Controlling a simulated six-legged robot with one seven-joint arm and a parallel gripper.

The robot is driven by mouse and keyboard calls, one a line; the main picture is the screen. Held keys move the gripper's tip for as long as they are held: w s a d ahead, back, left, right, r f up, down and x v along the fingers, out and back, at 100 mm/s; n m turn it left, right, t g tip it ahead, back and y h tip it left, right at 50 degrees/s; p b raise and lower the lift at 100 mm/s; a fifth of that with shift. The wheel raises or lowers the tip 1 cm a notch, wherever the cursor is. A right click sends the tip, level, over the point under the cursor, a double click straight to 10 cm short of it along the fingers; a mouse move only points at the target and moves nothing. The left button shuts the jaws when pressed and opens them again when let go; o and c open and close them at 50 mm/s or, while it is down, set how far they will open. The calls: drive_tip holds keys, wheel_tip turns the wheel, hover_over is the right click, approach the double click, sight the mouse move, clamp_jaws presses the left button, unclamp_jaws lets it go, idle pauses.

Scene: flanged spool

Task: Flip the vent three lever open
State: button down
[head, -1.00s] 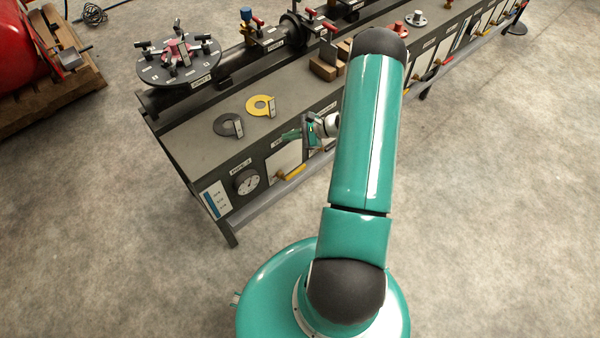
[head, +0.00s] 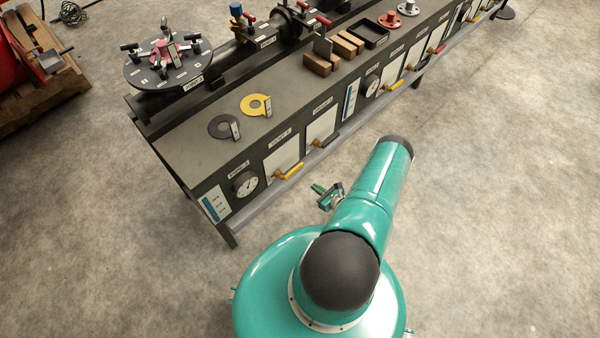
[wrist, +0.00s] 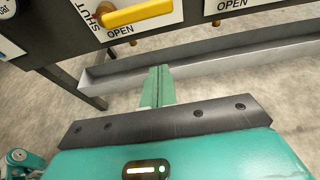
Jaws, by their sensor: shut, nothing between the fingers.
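The yellow lever (head: 289,171) is at the bottom of a white panel (head: 283,158) on the bench front. The small tag above that panel seems to read as a vent label, but its number is too small to be sure of. In the wrist view the yellow lever (wrist: 140,14) lies nearly level, its handle pointing right, with SHUT printed at its left and OPEN just below it. My gripper (head: 318,190) is shut and empty, in front of the bench and apart from the lever. In the wrist view my gripper's fingertips (wrist: 159,72) are together, below the lever.
A second white panel (head: 321,128) with a dark-handled lever (head: 327,147) is to the right. A grey rail (wrist: 210,66) runs along the bench front below the levers. A round gauge (head: 244,183) is to the left. The concrete floor in front is clear.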

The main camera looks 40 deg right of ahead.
drive_tip(key=w, duration=0.9)
drive_tip(key=shift+w+a+r, duration=0.15)
drive_tip(key=shift+w+r, duration=0.05)
drive_tip(key=shift+r, duration=0.2)
drive_tip(key=shift+r, duration=0.2)
idle(0.6)
